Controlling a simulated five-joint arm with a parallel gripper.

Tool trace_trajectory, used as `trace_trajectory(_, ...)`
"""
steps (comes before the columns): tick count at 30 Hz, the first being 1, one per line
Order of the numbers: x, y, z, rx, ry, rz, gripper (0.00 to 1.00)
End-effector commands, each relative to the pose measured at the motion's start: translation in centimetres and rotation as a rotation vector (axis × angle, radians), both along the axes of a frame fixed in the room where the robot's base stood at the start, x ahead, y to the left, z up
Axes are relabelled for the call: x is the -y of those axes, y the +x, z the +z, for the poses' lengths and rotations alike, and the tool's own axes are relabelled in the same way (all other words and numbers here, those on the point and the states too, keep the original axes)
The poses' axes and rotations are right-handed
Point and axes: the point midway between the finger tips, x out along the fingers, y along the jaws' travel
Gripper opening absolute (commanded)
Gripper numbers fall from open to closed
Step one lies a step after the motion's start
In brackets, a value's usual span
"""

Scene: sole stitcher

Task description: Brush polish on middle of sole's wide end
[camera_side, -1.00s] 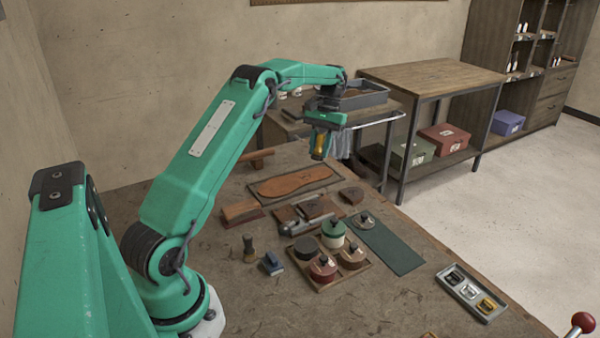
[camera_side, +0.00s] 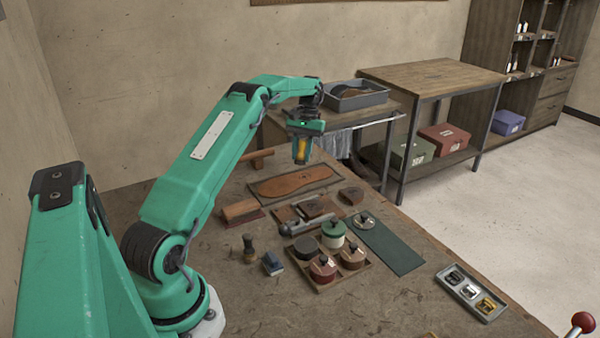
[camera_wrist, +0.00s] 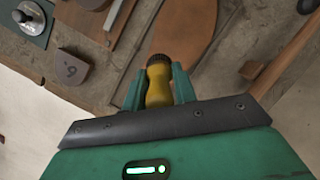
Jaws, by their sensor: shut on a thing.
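The brown leather sole (camera_side: 296,184) lies flat on a board on the bench; part of it shows in the wrist view (camera_wrist: 190,25), with a rounded end. My gripper (camera_side: 301,158) is shut on a yellow-handled brush (camera_wrist: 158,88) with a dark, round head. The brush points down and shows as a yellow patch between the fingers in the side view. In the side view, the brush hangs over the sole area, apparently above its surface. The wrist view shows the brush head overlapping the sole's rounded end; whether it touches is unclear.
A tray of lidded pots (camera_side: 323,268) stands in front of the sole, with a green-lidded jar (camera_side: 333,235) beside a dark green mat (camera_side: 395,248). A wooden-backed brush (camera_side: 240,210) and a small upright brush (camera_side: 249,250) stand left.

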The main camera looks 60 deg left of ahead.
Motion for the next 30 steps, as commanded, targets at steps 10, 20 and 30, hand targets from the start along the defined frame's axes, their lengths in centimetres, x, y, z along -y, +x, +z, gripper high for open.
trace_trajectory(10,0.0,0.0,-3.2,-0.001,-0.001,0.0,0.05)
trace_trajectory(20,-0.1,-1.0,-5.6,0.002,-0.003,0.003,0.05)
trace_trajectory(30,-0.1,-4.1,-5.6,0.006,-0.012,0.006,0.05)
